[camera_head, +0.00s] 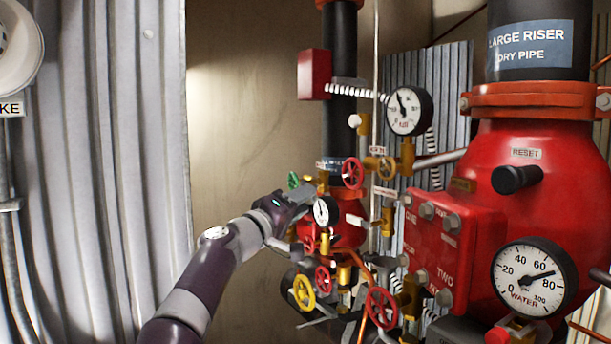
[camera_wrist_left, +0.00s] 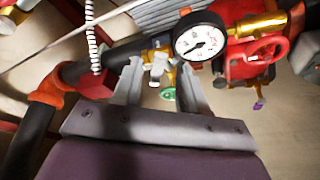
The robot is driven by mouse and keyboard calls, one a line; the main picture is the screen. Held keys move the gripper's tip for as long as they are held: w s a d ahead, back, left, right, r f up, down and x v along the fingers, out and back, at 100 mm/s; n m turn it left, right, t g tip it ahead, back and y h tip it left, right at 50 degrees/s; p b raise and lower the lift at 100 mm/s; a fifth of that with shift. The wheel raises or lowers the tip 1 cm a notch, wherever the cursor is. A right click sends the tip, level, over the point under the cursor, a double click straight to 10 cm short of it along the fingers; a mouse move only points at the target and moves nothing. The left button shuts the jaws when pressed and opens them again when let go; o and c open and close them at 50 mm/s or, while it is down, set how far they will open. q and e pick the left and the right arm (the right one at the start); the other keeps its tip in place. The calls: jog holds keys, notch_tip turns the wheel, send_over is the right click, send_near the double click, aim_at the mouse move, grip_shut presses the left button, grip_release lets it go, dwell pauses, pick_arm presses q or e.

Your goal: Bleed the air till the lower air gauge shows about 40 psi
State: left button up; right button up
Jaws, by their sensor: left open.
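My left gripper (camera_head: 316,190) reaches in from the left to the pipework, beside a small white dial gauge (camera_head: 323,211); this may be the lower air gauge, and its reading is too small to tell. In the left wrist view the gripper (camera_wrist_left: 160,68) is open, its fingers either side of a pale, brass-mounted fitting (camera_wrist_left: 158,72); I cannot tell if they touch it. A white gauge (camera_wrist_left: 200,40) is just right of the fingers there. A green handle (camera_head: 293,180) shows left of the gripper, and something green (camera_wrist_left: 168,94) shows between the fingers.
A larger air gauge (camera_head: 408,110) sits above, and a water gauge (camera_head: 535,280) at lower right points near 75. Red handwheels (camera_head: 382,308), a yellow handwheel (camera_head: 303,292) and a red valve body (camera_head: 455,240) crowd the area. The bare wall (camera_head: 235,110) behind is clear.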

pick_arm(q)
jog(key=shift+w+d+r+p, duration=0.2)
jog(key=shift+w+d+p, duration=0.15)
jog(key=shift+w+d, duration=0.1)
pick_arm(e)
jog(key=shift+s+r, duration=0.15)
jog(key=shift+r, duration=0.75)
pick_arm(q)
grip_shut()
jog(key=n+p, duration=0.1)
jog(key=r+n+y+p, duration=0.1)
jog(key=n, duration=0.1)
jog(key=n+p, duration=0.1)
jog(key=shift+s+d+r+n+g+y, duration=0.2)
jog(key=shift+r+n+g+y, duration=0.1)
jog(key=shift+y, duration=0.1)
pick_arm(e)
notch_tip(320, 180, up, 3)
jog(key=shift+r, duration=0.1)
pick_arm(q)
grip_release()
